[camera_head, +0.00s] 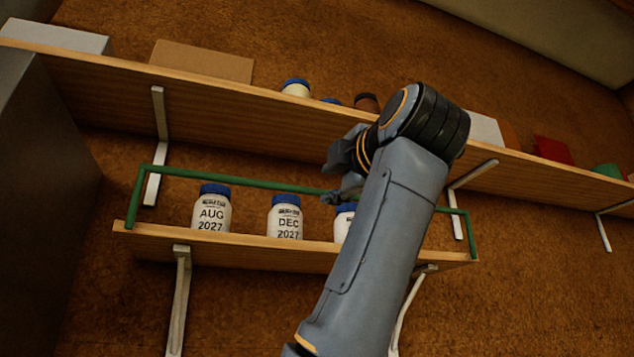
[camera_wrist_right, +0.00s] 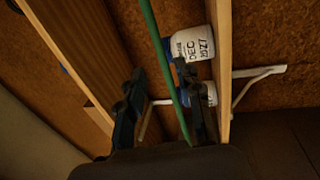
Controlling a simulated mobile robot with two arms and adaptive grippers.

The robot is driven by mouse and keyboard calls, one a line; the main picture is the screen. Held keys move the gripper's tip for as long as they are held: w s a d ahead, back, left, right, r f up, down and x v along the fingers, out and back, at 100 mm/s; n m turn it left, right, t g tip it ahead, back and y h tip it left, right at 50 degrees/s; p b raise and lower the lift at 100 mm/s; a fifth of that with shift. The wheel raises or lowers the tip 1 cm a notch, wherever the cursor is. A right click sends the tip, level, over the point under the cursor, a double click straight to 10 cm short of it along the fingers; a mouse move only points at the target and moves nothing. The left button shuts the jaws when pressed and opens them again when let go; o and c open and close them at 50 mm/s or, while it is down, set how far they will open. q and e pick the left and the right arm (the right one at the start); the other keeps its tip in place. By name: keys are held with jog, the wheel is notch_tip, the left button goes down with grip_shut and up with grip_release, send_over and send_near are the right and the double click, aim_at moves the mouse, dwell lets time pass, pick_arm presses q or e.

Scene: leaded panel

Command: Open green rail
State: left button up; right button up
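The green rail (camera_head: 250,181) runs along the lower wooden shelf (camera_head: 250,247), raised above the board on upright ends. It crosses the right wrist view as a green bar (camera_wrist_right: 158,40). My right gripper (camera_head: 338,180) is at the rail, right of its middle; my arm hides part of the rail. In the right wrist view its two fingers (camera_wrist_right: 160,72) are apart, with the rail passing between them, nearer the right finger. Whether they touch it I cannot tell. My left gripper is not in view.
White jars with blue lids stand on the lower shelf: AUG 2027 (camera_head: 211,212), DEC 2027 (camera_head: 285,219) and one partly hidden (camera_head: 343,224). The upper shelf (camera_head: 220,110) above holds a cardboard box (camera_head: 200,60), jars and a red item (camera_head: 553,150).

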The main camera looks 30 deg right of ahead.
aim_at(318, 192)
jog(key=p+x, duration=0.1)
jog(key=x, duration=0.3)
jog(key=shift+w+r, duration=0.1)
jog(key=shift+w, duration=0.3)
jog(key=p+x, duration=0.1)
jog(key=x, duration=0.1)
jog(key=shift+w+d+r+p, duration=0.1)
jog(key=shift+w+d+p, duration=0.1)
jog(key=shift+w+p, duration=0.15)
jog(key=shift+w, duration=0.35)
jog(key=shift+d, duration=0.1)
jog(key=shift+s, duration=0.1)
jog(key=c, duration=0.5)
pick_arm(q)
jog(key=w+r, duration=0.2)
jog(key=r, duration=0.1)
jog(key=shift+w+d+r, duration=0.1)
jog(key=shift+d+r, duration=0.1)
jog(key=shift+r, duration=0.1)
pick_arm(e)
grip_shut()
